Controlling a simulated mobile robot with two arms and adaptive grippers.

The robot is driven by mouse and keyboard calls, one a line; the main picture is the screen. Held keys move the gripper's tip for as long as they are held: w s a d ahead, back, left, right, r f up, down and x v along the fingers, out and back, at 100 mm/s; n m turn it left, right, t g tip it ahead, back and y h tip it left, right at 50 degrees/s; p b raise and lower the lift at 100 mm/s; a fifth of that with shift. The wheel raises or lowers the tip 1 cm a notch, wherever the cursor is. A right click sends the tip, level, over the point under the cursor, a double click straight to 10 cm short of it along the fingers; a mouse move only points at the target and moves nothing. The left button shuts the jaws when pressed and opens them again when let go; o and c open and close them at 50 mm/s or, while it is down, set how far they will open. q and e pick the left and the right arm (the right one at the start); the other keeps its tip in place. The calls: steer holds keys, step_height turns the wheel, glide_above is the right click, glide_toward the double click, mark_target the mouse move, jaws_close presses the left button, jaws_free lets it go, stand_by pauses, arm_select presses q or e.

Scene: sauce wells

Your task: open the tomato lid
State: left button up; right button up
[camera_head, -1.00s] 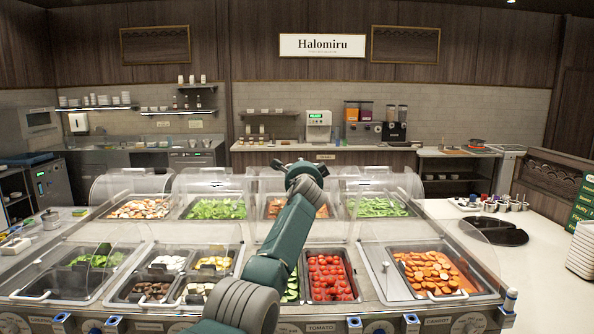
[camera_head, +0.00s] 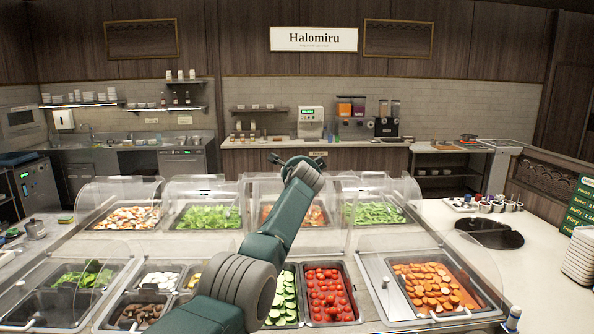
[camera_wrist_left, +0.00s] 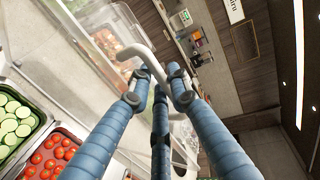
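The tomato bin (camera_head: 329,292), full of red tomatoes, sits in the front row, right of the cucumber bin (camera_head: 285,300). Its tomatoes also show at the lower left of the left wrist view (camera_wrist_left: 45,160). A clear lid panel (camera_wrist_left: 85,45) crosses the upper left of the wrist view, with a white bent handle (camera_wrist_left: 141,51). My left gripper (camera_wrist_left: 160,80) has its blue fingers close around this handle. In the head view, my left gripper (camera_head: 304,168) is beyond and above the tomato bin, and its fingers are hard to make out. My right gripper is out of view.
Carrot slices (camera_head: 435,288) lie under a clear cover to the right. Several small compartments and another covered bin (camera_head: 85,273) are to the left. Covered greens bins (camera_head: 375,213) stand in the back row. The counter at right (camera_head: 545,270) is partly clear.

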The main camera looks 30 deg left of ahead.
arm_select(q)
steer(key=shift+o, duration=0.7)
steer(key=shift+s+d+r, duration=0.1)
steer(key=shift+s+r, duration=0.05)
steer(key=shift+r, duration=0.05)
steer(key=shift+s+d, duration=0.2)
steer(key=v, duration=1.1)
steer(key=shift+s, duration=0.2)
steer(key=shift+d, duration=0.1)
